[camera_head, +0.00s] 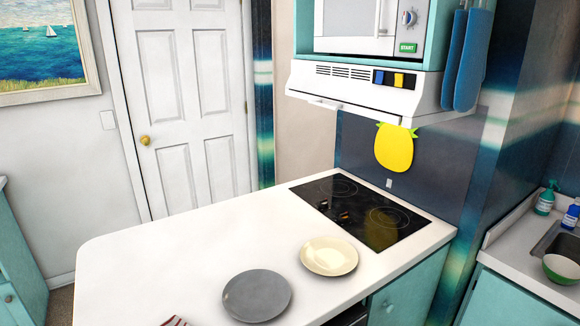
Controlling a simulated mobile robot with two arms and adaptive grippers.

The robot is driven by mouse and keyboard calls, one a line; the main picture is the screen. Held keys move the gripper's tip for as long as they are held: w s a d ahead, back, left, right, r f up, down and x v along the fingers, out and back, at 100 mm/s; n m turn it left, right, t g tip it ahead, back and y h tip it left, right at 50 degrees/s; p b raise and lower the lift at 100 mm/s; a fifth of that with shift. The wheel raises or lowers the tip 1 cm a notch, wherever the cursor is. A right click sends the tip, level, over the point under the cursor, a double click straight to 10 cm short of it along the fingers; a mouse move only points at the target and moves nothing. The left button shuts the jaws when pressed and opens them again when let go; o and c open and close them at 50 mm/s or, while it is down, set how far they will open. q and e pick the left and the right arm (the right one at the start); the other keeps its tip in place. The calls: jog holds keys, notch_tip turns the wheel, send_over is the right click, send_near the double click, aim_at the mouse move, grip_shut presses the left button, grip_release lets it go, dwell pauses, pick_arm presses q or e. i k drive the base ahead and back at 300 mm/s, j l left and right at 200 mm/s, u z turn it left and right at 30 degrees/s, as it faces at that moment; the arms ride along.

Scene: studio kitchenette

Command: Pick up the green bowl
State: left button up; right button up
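A green bowl (561,269) with a pale inside sits at the right edge of the head view, at the sink on the right-hand counter. The picture's edge cuts off part of it. Neither of my grippers is in view.
A white counter (190,260) fills the middle, with a grey plate (257,296), a cream plate (329,256) and a black cooktop (372,212). A green bottle (545,198) and a blue bottle (571,215) stand behind the sink (562,240). A microwave (360,22) hangs above.

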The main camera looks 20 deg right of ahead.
aim_at(561, 271)
jog(key=l+u, duration=0.25)
jog(key=l, duration=1.25)
jog(key=l+z, duration=0.25)
jog(key=z, duration=0.2)
jog(key=l+z, duration=0.2)
jog(key=z, duration=0.3)
